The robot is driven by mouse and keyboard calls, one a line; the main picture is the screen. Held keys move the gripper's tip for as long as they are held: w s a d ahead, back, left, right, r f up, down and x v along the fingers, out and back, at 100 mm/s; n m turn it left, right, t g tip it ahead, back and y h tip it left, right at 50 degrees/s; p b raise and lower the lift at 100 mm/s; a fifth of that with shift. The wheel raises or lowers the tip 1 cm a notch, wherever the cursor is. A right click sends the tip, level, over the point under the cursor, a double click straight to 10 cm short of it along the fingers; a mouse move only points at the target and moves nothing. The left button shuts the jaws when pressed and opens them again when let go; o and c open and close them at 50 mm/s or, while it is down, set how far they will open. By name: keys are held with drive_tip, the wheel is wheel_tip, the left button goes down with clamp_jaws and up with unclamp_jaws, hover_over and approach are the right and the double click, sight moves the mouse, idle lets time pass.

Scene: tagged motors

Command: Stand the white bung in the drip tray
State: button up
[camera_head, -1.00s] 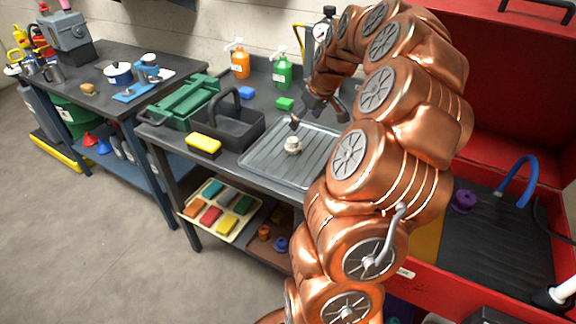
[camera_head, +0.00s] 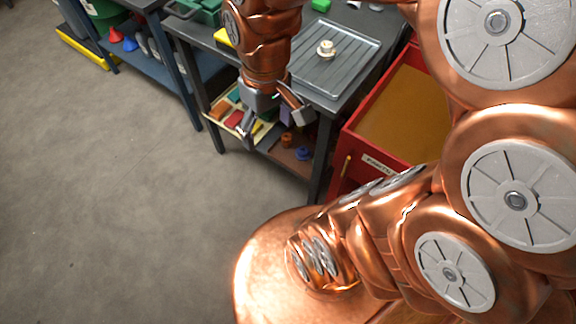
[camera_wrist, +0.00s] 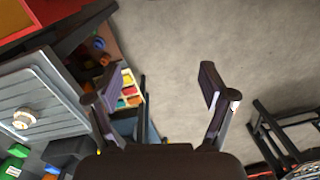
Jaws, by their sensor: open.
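The white bung (camera_head: 326,47) sits on the ribbed floor of the grey drip tray (camera_head: 350,78), inside its rim, and looks upright. Nothing touches the bung. In the wrist view the bung (camera_wrist: 25,118) shows at the left, on the tray (camera_wrist: 55,100). My gripper (camera_head: 273,121) is open and empty. It hangs in front of the bench edge, nearer the camera than the tray and clear of it.
A red cabinet (camera_head: 400,125) stands right of the bench. A green block (camera_head: 321,5) lies behind the tray. The floor at left is open.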

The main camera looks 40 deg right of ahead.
drive_tip(key=s+a+f+m+g, duration=0.1)
drive_tip(key=s+f, duration=0.1)
drive_tip(key=s, duration=0.6)
drive_tip(key=shift+s+a+h, duration=0.3)
drive_tip(key=shift+a, duration=0.1)
